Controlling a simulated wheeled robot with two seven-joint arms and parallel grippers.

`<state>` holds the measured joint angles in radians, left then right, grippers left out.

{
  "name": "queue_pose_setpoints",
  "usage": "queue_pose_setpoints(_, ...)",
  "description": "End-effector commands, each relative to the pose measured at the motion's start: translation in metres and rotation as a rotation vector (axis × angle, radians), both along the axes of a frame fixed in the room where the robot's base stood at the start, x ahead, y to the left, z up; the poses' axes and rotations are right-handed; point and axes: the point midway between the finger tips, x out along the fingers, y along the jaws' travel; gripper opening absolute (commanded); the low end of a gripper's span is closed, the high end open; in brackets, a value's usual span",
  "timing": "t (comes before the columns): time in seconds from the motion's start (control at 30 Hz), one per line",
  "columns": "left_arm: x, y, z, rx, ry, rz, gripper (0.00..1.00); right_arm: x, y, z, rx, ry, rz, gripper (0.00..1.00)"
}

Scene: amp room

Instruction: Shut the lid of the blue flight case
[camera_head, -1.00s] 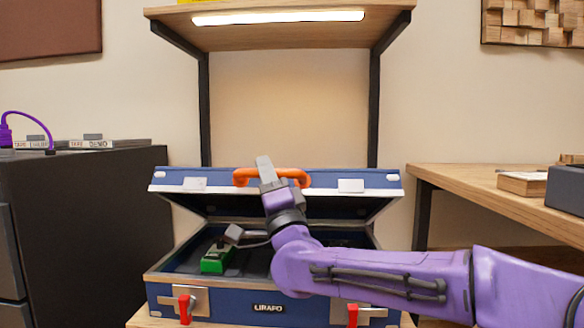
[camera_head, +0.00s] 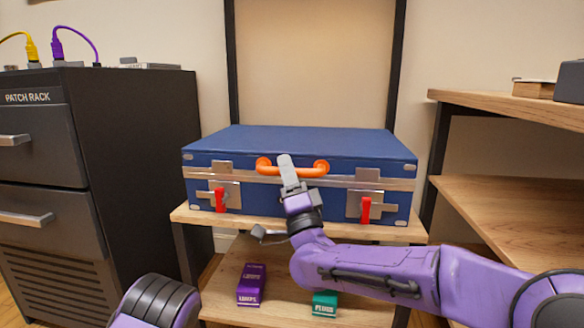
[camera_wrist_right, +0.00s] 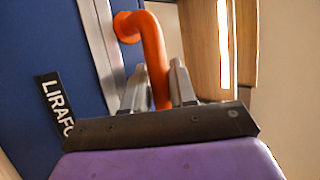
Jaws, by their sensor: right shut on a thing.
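The blue flight case (camera_head: 300,143) stands on a wooden shelf, its lid down on the base with no gap that I can see. An orange handle (camera_head: 265,167) is on the front of the lid; it also shows in the right wrist view (camera_wrist_right: 152,45). My right gripper (camera_head: 286,162) is at the handle's middle, shut on it, and in the right wrist view its fingers (camera_wrist_right: 155,88) sit on either side of the orange bar. Two red latches (camera_head: 220,200) hang on the case front. Part of my left arm shows at the bottom left; its gripper is out of view.
A purple box (camera_head: 252,284) and a teal box (camera_head: 324,303) stand on the lower shelf (camera_head: 285,300). A dark patch rack (camera_head: 130,150) is at the left, and a wooden desk (camera_head: 510,108) at the right.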

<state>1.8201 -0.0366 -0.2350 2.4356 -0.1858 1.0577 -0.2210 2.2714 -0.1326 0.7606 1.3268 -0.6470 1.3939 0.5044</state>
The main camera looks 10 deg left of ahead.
Motion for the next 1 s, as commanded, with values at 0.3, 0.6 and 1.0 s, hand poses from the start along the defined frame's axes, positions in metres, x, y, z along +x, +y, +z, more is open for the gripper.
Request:
queue_pose_setpoints(0.3,0.001,-0.001,-0.001,-0.002,-0.004,0.006,0.45,-0.001,0.002,-0.013,-0.011,0.016,0.007,0.0)
queue_pose_setpoints(0.6,0.0,-0.001,-0.001,-0.001,-0.004,0.005,0.45,-0.001,0.002,-0.012,-0.01,0.014,0.005,0.46)
queue_pose_setpoints(1.0,-0.012,0.005,0.009,0.008,0.074,-0.054,0.45,-0.028,-0.014,-0.03,-0.013,0.014,0.006,0.46)
